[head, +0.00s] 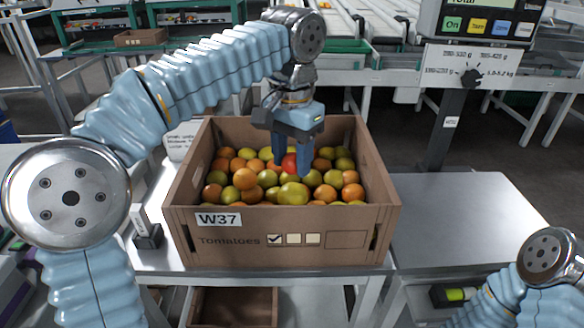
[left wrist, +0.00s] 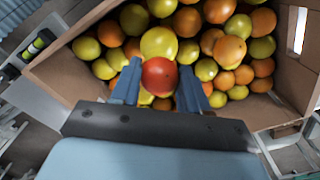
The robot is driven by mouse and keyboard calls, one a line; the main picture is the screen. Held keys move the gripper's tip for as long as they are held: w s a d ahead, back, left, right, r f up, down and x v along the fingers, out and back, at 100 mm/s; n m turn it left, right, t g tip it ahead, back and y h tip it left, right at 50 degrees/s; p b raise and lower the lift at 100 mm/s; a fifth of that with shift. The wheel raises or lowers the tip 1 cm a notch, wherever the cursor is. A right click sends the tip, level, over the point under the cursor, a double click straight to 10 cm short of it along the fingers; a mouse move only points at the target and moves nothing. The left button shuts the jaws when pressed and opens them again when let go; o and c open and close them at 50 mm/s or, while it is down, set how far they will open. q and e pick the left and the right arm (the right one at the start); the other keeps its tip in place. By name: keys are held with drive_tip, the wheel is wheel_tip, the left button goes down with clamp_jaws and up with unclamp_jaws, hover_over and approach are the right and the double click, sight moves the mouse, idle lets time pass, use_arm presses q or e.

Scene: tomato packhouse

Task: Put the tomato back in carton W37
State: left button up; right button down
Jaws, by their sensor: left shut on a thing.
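The carton marked W37 (head: 330,243) stands on the metal bench and holds many orange, yellow and green tomatoes. It fills much of the left wrist view (left wrist: 65,50). My left gripper (head: 291,165) points down inside the carton's opening, its blue fingers shut on a red tomato (left wrist: 159,76). The red tomato also shows between the fingertips in the head view (head: 290,163). It is at the level of the top tomatoes or just above them; I cannot tell whether it touches them. In the head view my right arm shows at the lower right, but its gripper is out of sight.
A metal scale plate or bench top (head: 455,215) to the right of the carton is bare. A display on a post (head: 455,125) stands behind it. A small dark device (head: 148,235) sits left of the carton. Another carton (head: 235,305) is on a shelf below.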

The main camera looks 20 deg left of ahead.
sight(292, 172)
use_arm(q)
drive_tip(key=shift+f, duration=1.35)
drive_tip(key=shift+s+f, duration=0.1)
drive_tip(key=shift+f, duration=0.25)
drive_tip(key=o, duration=0.8)
drive_tip(key=shift+c, duration=0.2)
wheel_tip(292, 172, up, 8)
drive_tip(key=shift+f, duration=0.1)
drive_tip(key=shift+r, duration=0.25)
